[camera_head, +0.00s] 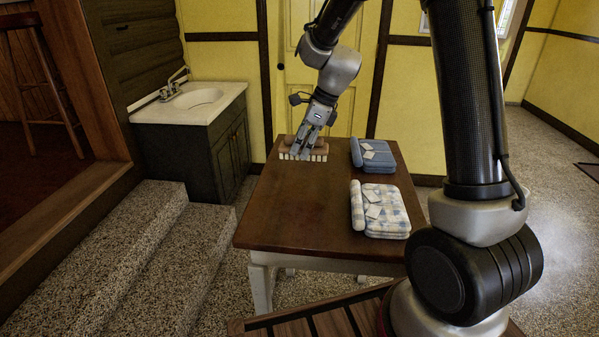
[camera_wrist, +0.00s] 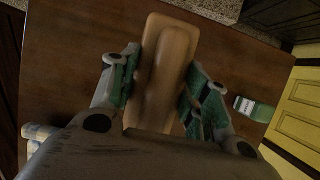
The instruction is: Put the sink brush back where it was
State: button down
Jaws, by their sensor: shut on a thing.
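The sink brush (camera_head: 317,157) has a tan wooden back and a row of pale bristles. It is at the far end of the brown wooden table (camera_head: 300,205), bristles down. I cannot tell whether the bristles touch the tabletop. My gripper (camera_head: 309,150) points down over the brush and is shut on it. In the wrist view, the brush's long wooden back (camera_wrist: 168,50) runs up between the green-padded fingers of my gripper (camera_wrist: 160,68), one on each side. The lower end of the brush is hidden by my gripper.
Blue folded cloths (camera_head: 376,158) and blue-white checked cloths (camera_head: 388,218) lie along the table's right side. A small green-and-white object (camera_wrist: 254,108) shows near the table edge in the wrist view. A sink counter (camera_head: 190,108) stands left, beyond stone steps (camera_head: 130,245). The table's near left is clear.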

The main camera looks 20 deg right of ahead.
notch_tip(320, 180, down, 9)
jog(key=shift+r, duration=0.15)
dwell(0.4)
jog(key=c, duration=0.7)
grip_release()
jog(key=shift+c, duration=0.2)
